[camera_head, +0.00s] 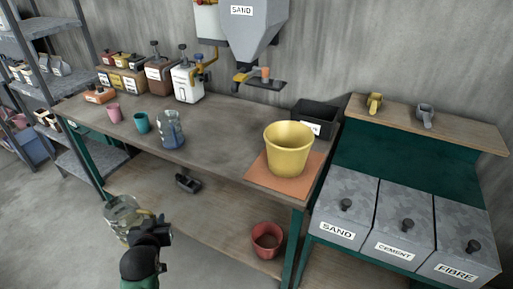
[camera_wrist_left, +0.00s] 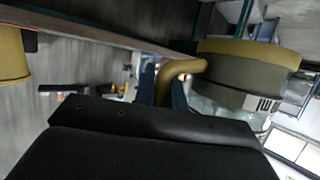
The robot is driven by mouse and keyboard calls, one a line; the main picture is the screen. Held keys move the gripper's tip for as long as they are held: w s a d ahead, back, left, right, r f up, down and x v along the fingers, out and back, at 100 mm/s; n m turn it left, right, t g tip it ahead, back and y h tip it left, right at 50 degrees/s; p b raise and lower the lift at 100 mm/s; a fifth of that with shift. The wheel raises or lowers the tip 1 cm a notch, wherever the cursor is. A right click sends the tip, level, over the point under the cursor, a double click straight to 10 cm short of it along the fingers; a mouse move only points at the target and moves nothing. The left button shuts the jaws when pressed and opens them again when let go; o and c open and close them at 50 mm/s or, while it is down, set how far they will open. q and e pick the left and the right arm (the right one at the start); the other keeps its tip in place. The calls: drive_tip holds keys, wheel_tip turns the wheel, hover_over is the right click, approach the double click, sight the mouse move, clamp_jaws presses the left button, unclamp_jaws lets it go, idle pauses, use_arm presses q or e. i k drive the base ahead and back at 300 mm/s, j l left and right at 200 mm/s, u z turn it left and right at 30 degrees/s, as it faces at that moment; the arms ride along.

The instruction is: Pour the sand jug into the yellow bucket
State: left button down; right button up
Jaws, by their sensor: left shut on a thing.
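A clear jug (camera_head: 122,212) with tan contents is in front of the bench, low at the left. My left gripper (camera_head: 146,222) is shut on its handle and holds it off the bench. In the left wrist view my left gripper's fingers (camera_wrist_left: 165,88) close around the tan handle (camera_wrist_left: 182,68); the labelled jug (camera_wrist_left: 245,75) is at the right. The yellow bucket (camera_head: 289,150) stands upright on an orange mat (camera_head: 282,187) at the bench's right end, well apart from the jug. A yellow shape, likely the bucket (camera_wrist_left: 12,55), shows at the left wrist view's left edge. The bucket's bottom inside is hard to see.
A blue clear jug (camera_head: 171,132), teal cup (camera_head: 141,122) and pink cup (camera_head: 114,112) stand on the bench (camera_head: 225,130). A sand hopper (camera_head: 244,30) hangs above. A black box (camera_head: 314,118) is behind the bucket. The bench's middle is clear.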

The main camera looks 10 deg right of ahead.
sight(289, 143)
drive_tip(key=k+j+z, duration=0.2)
drive_tip(key=k, duration=0.3)
drive_tip(key=z, duration=1.45)
